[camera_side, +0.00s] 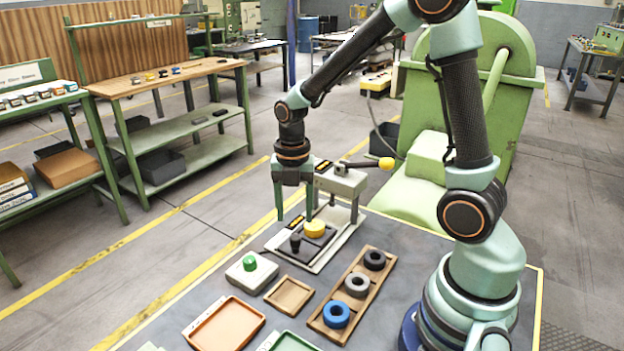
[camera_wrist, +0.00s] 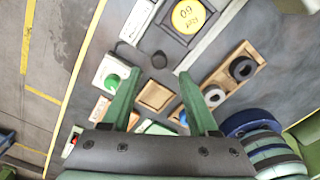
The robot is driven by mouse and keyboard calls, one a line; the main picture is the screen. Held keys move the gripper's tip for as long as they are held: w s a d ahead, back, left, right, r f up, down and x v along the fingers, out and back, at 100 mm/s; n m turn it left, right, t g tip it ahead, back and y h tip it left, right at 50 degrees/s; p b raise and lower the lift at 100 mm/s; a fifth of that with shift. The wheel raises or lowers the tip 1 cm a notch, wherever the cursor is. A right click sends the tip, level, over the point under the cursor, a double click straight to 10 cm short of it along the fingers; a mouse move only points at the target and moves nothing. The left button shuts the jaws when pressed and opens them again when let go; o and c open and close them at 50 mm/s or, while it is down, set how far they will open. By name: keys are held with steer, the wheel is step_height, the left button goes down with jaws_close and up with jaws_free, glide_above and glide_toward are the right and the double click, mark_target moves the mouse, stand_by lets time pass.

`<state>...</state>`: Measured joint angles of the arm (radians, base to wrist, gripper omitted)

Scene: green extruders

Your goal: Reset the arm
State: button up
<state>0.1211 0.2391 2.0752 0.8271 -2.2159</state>
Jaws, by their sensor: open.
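My gripper (camera_side: 295,213) hangs fingers-down above the table, left of the small press (camera_side: 342,184). Its two green fingers stand apart with nothing between them; they also show in the wrist view (camera_wrist: 161,74). A yellow disc (camera_side: 314,228) sits on the press base, with a dark knob (camera_side: 295,243) beside it. The disc shows in the wrist view (camera_wrist: 188,15) with dark marks on its top. A lever with a yellow knob (camera_side: 386,164) sticks out to the right of the press.
A green button box (camera_side: 251,271), an empty wooden tray (camera_side: 288,296), an orange tray (camera_side: 225,326) and a green tray (camera_side: 288,342) lie on the table. A wooden rack (camera_side: 332,321) holds black (camera_side: 375,260), grey (camera_side: 357,284) and blue (camera_side: 336,314) rings. A green machine (camera_side: 470,110) stands behind.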

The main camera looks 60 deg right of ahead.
steer(key=shift+r, duration=0.15)
steer(key=s+a+r+m+t, duration=0.2)
steer(key=r+m, duration=0.5)
steer(key=m, duration=0.5)
steer(key=s+a+r+m+t, duration=0.2)
steer(key=s+r+m, duration=0.3)
steer(key=m, duration=0.7)
step_height(320, 180, up, 2)
steer(key=shift+s+a+t, duration=0.2)
steer(key=shift+s+t, duration=0.05)
steer(key=shift+t, duration=0.55)
